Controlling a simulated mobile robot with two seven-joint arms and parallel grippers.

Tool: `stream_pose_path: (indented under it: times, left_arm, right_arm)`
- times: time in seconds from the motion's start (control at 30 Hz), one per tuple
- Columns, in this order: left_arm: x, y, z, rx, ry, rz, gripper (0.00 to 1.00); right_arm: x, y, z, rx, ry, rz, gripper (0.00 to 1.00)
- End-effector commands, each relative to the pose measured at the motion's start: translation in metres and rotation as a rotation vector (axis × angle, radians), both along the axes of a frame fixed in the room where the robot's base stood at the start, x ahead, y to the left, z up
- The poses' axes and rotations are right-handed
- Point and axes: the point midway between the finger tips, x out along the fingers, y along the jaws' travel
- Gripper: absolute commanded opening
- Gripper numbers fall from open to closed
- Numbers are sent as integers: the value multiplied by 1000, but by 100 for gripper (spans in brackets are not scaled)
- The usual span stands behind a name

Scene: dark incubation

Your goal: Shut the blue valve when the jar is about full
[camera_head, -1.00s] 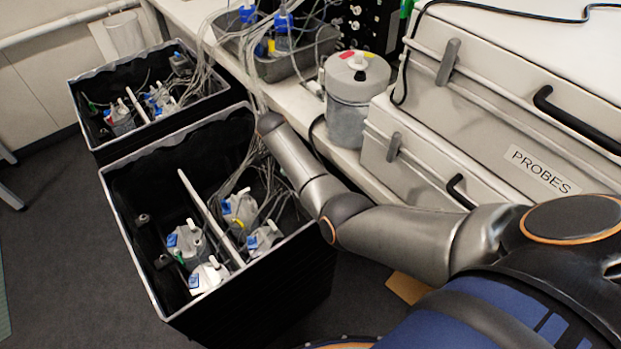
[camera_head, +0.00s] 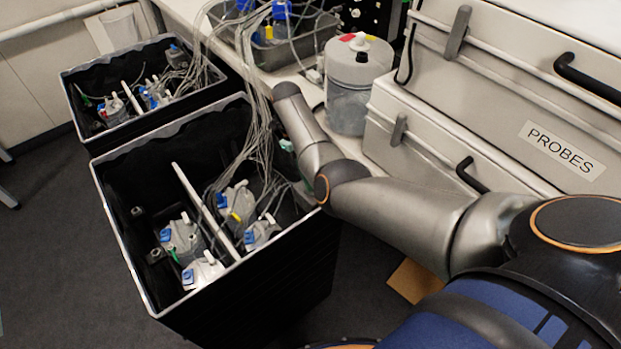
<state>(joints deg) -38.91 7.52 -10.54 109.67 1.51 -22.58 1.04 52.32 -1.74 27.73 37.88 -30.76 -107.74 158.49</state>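Several pale grey jars stand in the near black bin (camera_head: 125,245), on both sides of its white divider. Their lids carry blue fittings and thin tubes. One jar (camera_head: 238,208) has blue and yellow parts. Another (camera_head: 182,240) has a blue part, and a whiter one (camera_head: 203,271) sits in front. A larger lidded jar (camera_head: 349,105) with red, yellow and black parts on top stands on the bench. I cannot tell which part is the blue valve, or any fill level. My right arm reaches in from the right over the near bin's right rim. Neither gripper can be made out.
A second black bin (camera_head: 72,98) with similar jars stands behind. A grey tray (camera_head: 262,52) with blue-topped bottles sits on the bench. Grey cases, one marked PROBES (camera_head: 563,150), fill the right. Loose tubes hang from bench to bins.

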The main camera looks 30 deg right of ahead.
Motion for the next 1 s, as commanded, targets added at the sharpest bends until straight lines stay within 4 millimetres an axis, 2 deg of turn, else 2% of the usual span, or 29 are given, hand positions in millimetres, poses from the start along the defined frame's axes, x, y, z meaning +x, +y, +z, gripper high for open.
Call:
stream_pose_path:
  times: [0.57, 0.6, 0.8, 0.83, 1.0]
  left_arm:
    - [0, 0, -1, 0, 0, 0, 50]
    - [0, 0, -1, 0, 0, 0, 50]
    - [0, 0, -1, 0, 0, 0, 50]
    - [0, 0, -1, 0, 0, 0, 50]
    - [0, 0, -1, 0, 0, 0, 50]
  right_arm:
    - [-1, 0, 0, 1, 2, -31, 0]
    - [-1, 0, 0, 1, 3, -31, 22]
    - [0, -1, 0, -1, 1, -30, 45]
    - [0, -1, 0, -1, 1, -30, 48]
    - [0, -2, 0, -4, -1, -31, 48]
